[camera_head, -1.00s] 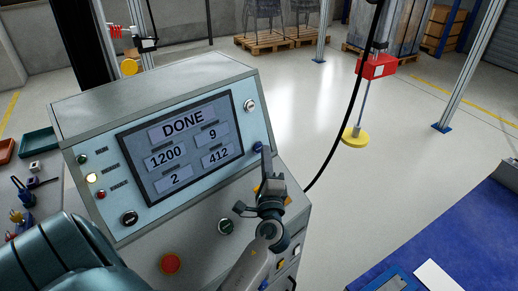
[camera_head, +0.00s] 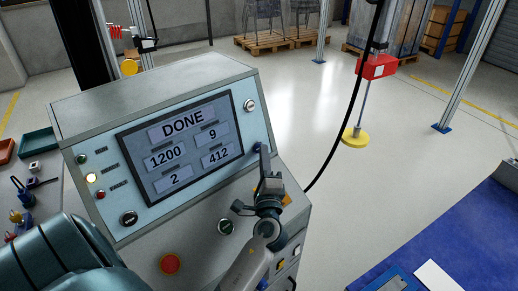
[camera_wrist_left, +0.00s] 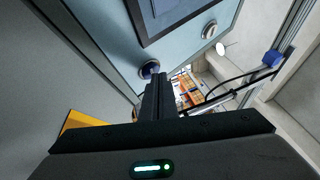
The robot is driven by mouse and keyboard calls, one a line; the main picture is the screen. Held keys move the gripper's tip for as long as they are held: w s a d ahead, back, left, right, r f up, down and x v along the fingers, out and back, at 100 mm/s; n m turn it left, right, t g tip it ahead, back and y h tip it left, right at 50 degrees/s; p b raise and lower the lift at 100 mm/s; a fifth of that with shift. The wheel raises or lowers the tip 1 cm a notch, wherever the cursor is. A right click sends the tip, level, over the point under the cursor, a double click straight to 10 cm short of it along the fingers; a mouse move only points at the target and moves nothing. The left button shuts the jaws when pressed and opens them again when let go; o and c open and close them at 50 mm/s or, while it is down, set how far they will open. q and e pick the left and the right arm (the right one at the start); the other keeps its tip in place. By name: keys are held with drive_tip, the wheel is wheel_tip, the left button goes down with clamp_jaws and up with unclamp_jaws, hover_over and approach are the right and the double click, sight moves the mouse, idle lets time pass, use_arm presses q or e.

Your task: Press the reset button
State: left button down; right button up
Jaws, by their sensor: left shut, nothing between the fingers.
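The control box (camera_head: 200,88) has a slanted light-blue panel with a screen (camera_head: 183,150) reading DONE, 1200, 9, 2 and 412. A blue button (camera_head: 257,146) sits at the panel's right edge, below a silver knob (camera_head: 250,105). My left gripper (camera_head: 264,150) is shut and empty, with its fingertips at the blue button. In the left wrist view the fingertips (camera_wrist_left: 158,78) overlap the blue button (camera_wrist_left: 150,68) and partly hide it. I cannot tell whether the button is pressed in. The right gripper does not show.
A red button (camera_head: 171,264) and dark knobs (camera_head: 129,218) are on the box. A black cable (camera_head: 345,110) hangs to the right, near a red block (camera_head: 377,67) and a yellow disc (camera_head: 355,137). A blue surface (camera_head: 440,225) lies at lower right.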

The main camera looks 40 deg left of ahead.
use_arm(q)
drive_tip(key=shift+a, duration=0.2)
idle(0.4)
drive_tip(key=shift+d, duration=0.2)
drive_tip(key=shift+s+d+r, duration=0.1)
drive_tip(key=shift+d+r, duration=0.05)
drive_tip(key=shift+d, duration=0.4)
drive_tip(key=shift+d, duration=0.1)
drive_tip(key=d, duration=0.3)
drive_tip(key=s+d+r, duration=0.1)
drive_tip(key=shift+d, duration=0.25)
idle(0.3)
idle(0.7)
